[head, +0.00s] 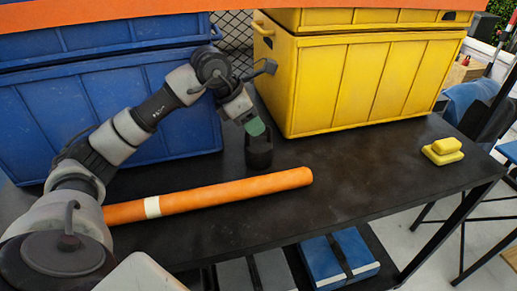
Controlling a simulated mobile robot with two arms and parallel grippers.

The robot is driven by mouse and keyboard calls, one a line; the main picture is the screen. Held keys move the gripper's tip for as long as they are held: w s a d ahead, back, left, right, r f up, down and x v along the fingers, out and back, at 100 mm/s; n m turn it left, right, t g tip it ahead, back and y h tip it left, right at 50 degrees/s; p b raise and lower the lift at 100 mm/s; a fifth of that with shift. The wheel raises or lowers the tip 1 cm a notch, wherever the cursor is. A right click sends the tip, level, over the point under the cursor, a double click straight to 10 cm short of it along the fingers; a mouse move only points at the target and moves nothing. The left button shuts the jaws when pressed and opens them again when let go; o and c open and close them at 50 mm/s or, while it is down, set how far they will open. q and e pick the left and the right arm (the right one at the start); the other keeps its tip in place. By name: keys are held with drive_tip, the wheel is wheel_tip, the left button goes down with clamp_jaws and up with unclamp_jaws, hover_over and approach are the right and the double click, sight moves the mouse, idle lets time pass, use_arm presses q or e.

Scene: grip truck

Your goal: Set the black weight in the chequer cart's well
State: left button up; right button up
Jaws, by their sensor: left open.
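A black weight (259,153), a short dark cylinder, stands upright on the dark tabletop between the blue and yellow crates. My left gripper (256,130) points down at the top of the weight, with a green pad showing. It is open; the far finger is hidden, and I cannot tell whether it touches the weight. I see no chequer cart in this view. My right gripper is not in view.
An orange roll (230,191) with a white band lies in front of the weight. A blue crate (50,120) and a yellow crate (365,85) stand behind. A yellow block-like object (441,152) sits at the right. The tabletop (350,175) between is clear.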

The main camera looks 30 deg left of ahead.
sight(259, 145)
use_arm(q)
drive_tip(key=x, duration=0.3)
drive_tip(key=shift+f+p, duration=0.1)
drive_tip(key=shift+p, duration=0.2)
drive_tip(key=shift+c, duration=0.3)
clamp_jaws()
idle(0.7)
drive_tip(key=shift+r, duration=0.3)
drive_tip(key=shift+w+a, duration=0.1)
drive_tip(key=shift+w, duration=0.05)
